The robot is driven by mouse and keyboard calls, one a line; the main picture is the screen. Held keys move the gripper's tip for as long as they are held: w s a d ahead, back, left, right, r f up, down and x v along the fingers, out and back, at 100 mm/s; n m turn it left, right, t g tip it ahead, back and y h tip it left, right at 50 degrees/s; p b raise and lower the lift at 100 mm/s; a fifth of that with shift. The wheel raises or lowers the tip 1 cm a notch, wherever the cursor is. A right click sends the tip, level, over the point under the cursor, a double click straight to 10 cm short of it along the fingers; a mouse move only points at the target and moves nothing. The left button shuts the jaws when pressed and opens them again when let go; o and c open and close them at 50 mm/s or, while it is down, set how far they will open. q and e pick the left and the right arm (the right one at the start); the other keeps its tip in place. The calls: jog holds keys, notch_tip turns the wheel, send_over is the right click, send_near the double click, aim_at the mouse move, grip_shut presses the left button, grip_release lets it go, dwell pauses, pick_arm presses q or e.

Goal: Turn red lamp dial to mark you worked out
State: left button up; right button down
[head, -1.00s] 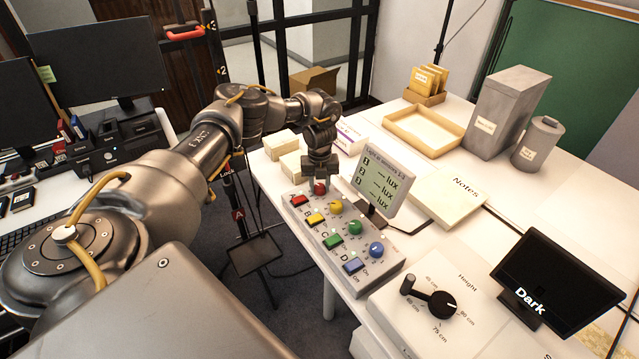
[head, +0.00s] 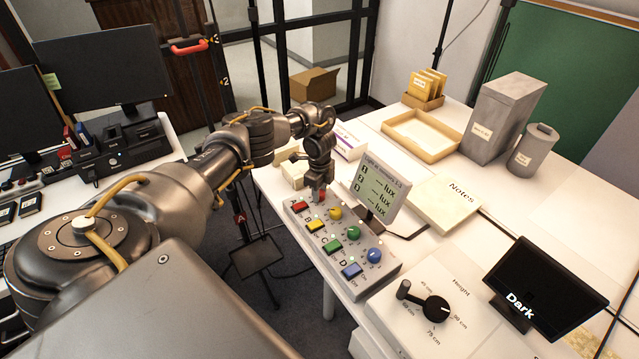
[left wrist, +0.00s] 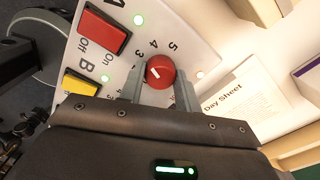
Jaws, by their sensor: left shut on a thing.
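The red lamp dial (left wrist: 160,72) shows between my left gripper's fingers in the left wrist view, with a white pointer line and numbers 3, 4 and 5 printed around it. My left gripper (left wrist: 158,88) is shut on the red dial, one finger on each side. In the head view my left gripper (head: 319,192) reaches down to the far end of the lamp panel (head: 322,262), and mostly hides the dial. The panel also has yellow (head: 335,213), green (head: 353,233) and blue (head: 374,256) dials and a row of coloured switches; the red switch (head: 303,208) is beside the gripper. My right gripper is not in view.
A light meter screen (head: 380,188) stands close behind the panel, its lux readings blank dashes. A height dial (head: 436,308) and a black "Dark" screen (head: 545,290) are nearer. A Notes pad (head: 447,200) lies behind. Small boxes (head: 296,172) sit beside the gripper.

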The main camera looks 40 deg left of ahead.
pick_arm(q)
jog(key=n+p, duration=0.2)
jog(key=n, duration=0.4)
jog(key=shift+r+p, duration=0.1)
jog(key=shift+p, duration=0.2)
jog(key=n+p, duration=0.1)
jog(key=n, duration=0.3)
jog(key=shift+n, duration=0.4)
jog(key=shift+n+p, duration=0.4)
jog(key=o, duration=1)
notch_tip(320, 180, up, 11)
jog(key=p, duration=0.4)
